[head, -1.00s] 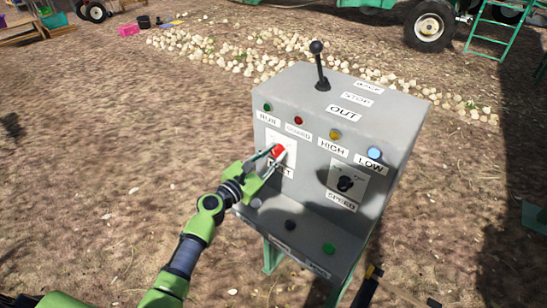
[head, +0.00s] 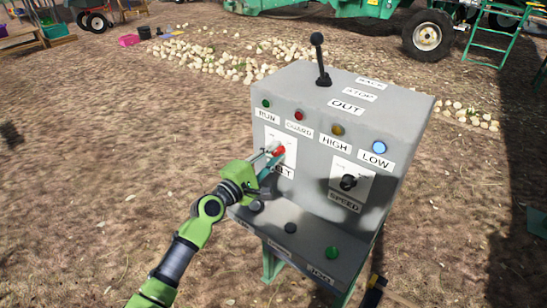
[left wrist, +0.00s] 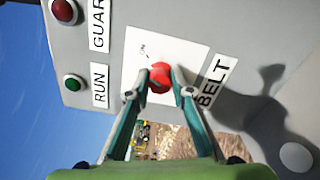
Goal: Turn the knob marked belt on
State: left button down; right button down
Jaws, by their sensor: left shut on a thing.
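The red belt knob (head: 279,151) sits on a white plate (head: 288,138) on the front of the grey control box (head: 345,125). My left gripper (head: 275,152) is at the knob, with its fingers on either side of it. In the left wrist view the red knob (left wrist: 160,77) is between the two fingertips (left wrist: 158,88). The gripper is shut on it. The BELT label (left wrist: 214,82) is beside the plate, and an ON mark (left wrist: 144,50) shows on the plate. In the head view the gripper partly covers the BELT label. My right gripper is not clearly in view.
A black speed knob (head: 348,182) is to the right on the same panel. A black lever (head: 320,60) stands on top of the box. Indicator lamps line the upper panel; the blue LOW lamp (head: 379,147) looks bright. Buttons are on the lower ledge, including a green one (head: 332,252).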

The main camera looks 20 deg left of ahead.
pick_arm(q)
jog(key=shift+f+m+b, duration=0.1)
jog(key=shift+m+b, duration=0.4)
jog(key=shift+m, duration=1.2)
jog(key=c, duration=1.8)
grip_release()
jog(key=v, duration=1.2)
